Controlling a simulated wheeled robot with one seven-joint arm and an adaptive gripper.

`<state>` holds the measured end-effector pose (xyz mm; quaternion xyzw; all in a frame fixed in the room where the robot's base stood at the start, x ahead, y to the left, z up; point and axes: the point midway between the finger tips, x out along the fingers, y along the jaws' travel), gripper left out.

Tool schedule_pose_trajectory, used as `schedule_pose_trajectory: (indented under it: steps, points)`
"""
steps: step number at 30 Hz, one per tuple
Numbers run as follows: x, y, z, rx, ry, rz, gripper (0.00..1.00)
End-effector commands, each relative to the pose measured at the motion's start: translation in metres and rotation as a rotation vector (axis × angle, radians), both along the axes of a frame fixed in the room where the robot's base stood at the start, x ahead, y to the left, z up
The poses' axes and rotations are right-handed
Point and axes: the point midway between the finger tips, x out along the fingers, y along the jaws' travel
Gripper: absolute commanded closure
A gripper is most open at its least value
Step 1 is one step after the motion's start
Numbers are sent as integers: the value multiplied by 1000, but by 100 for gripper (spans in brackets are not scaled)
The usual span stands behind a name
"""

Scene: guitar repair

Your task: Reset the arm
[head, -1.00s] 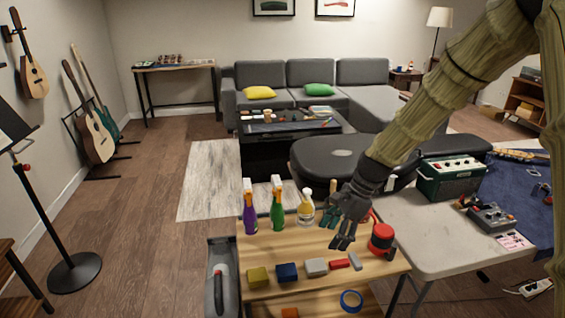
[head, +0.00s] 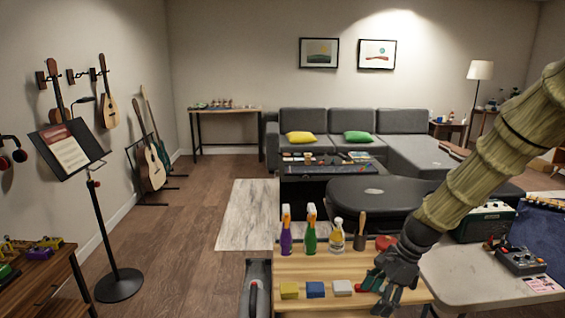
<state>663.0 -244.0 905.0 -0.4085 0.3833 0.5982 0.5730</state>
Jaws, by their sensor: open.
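My gripper (head: 388,290) hangs at the end of my arm, which enters from the right edge of the head view. Its dark fingers point down and are apart, with nothing seen between them. It is in front of the right part of the wooden table (head: 300,268) and hides some of what lies there. A red object (head: 386,242) shows partly behind it.
On the wooden table stand a purple bottle (head: 286,238), a green bottle (head: 310,240) and a clear bottle (head: 337,240). Yellow (head: 290,291), blue (head: 316,290) and white (head: 342,287) blocks lie in front. A grey table (head: 470,285) with a green amplifier (head: 487,222) is at right. A music stand (head: 95,220) is at left.

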Motion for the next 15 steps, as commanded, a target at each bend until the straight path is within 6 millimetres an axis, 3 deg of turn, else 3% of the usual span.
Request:
schedule_pose_trajectory:
  steps: [8,15]
  points:
    - [-16,5,-47,-56,-21,94,35]
    - [-43,3,-102,-120,-50,215,35]
